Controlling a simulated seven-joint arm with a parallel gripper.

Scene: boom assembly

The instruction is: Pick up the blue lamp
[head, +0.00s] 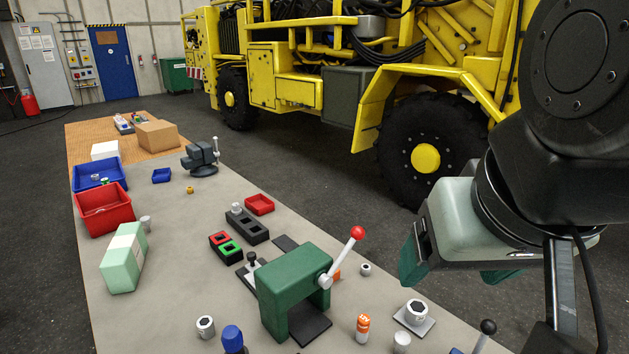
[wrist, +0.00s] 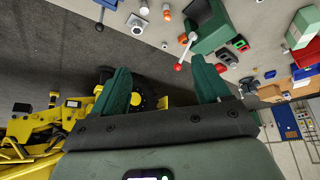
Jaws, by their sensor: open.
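A small blue-domed piece, which looks like the blue lamp (head: 232,338), stands upright at the bottom edge of the head view. It is on the grey bench top, left of the green press, and its lower part is cut off by the frame. I cannot make it out in the wrist view. My gripper (head: 455,268) is above the floor side of the bench, at the right of the head view, well away from the lamp. In the wrist view its two green fingers (wrist: 162,75) are spread wide with nothing between them.
The green press (head: 292,290) with its red-knobbed lever (head: 357,233) stands between my gripper and the lamp. A metal socket (head: 205,326), an orange lamp (head: 363,326) and a metal cup on a plate (head: 415,314) are nearby. A yellow vehicle (head: 285,85) stands behind the bench.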

